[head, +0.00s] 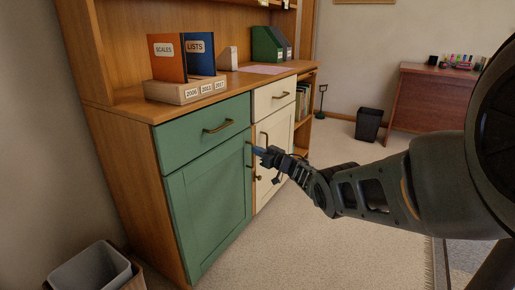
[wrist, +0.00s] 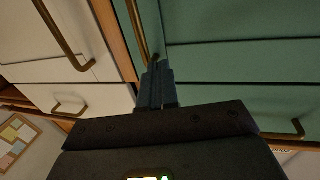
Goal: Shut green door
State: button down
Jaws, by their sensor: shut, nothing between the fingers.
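The green door (head: 208,210) is the lower left front of the wooden cabinet, under a green drawer (head: 203,133). It looks flush or nearly flush with the frame; a small gap cannot be ruled out. Its upright brass handle (head: 249,156) is near its right edge. My gripper (head: 259,151) is shut and empty, at the top of that handle. In the wrist view the green door (wrist: 225,18) fills the upper right, and its handle (wrist: 138,28) ends close to my fingertips (wrist: 155,72). Whether they touch is unclear.
A cream door (head: 267,170) and cream drawer (head: 273,95) with brass handles adjoin on the right. A grey bin (head: 90,272) stands at the lower left, near the cabinet. The carpet (head: 285,240) before the cabinet is clear. A black bin (head: 369,124) stands farther back.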

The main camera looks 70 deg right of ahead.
jog(key=s+d+p+v, duration=0.1)
jog(key=p+v, duration=0.3)
jog(key=v, duration=0.4)
jog(key=shift+s+d+p, duration=0.25)
jog(key=shift+s+p, duration=0.05)
jog(key=shift+s, duration=0.05)
jog(key=shift+f, duration=0.1)
